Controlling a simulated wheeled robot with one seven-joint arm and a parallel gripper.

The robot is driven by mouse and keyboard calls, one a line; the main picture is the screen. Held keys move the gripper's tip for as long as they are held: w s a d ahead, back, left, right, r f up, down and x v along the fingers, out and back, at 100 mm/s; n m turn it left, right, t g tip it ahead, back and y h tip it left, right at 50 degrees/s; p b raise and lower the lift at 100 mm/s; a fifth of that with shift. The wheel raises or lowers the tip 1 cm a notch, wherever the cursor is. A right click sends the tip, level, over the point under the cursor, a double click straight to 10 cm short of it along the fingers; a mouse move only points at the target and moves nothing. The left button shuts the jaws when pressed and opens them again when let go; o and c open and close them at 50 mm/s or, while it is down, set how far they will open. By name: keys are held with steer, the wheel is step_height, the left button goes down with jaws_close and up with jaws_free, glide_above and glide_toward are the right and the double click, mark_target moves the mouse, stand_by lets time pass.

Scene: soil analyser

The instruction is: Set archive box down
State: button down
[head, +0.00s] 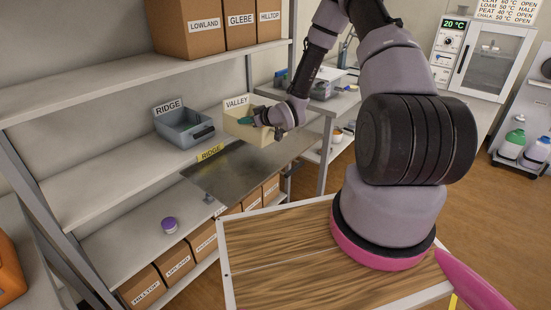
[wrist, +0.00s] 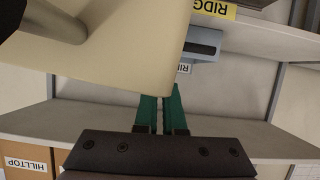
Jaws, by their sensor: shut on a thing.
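A cream archive box (head: 241,132) with a VALLEY label (head: 237,104) is in the middle of the head view, at the right end of the middle shelf. My gripper (head: 247,121) has its teal fingers shut on the box's wall from the right. In the wrist view the cream box (wrist: 125,50) fills the upper left, with my gripper's teal fingers (wrist: 160,115) close together at its edge. I cannot tell whether the box's underside touches the surface below.
A grey bin (head: 184,137) labelled RIDGE stands left of the box. A yellow RIDGE tag (head: 210,152) marks the shelf edge. A purple-lidded jar (head: 169,225) stands on the lower shelf. The middle shelf (head: 95,175) is bare further left.

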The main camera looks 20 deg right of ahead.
mark_target(248, 142)
steer(key=shift+s, duration=0.65)
steer(key=shift+d+f+n, duration=0.1)
steer(key=shift+n, duration=0.3)
steer(key=shift+t, duration=0.3)
step_height(248, 142, down, 10)
steer(key=shift+r, duration=0.1)
steer(key=c, duration=1)
jaws_free()
steer(key=shift+d, duration=0.1)
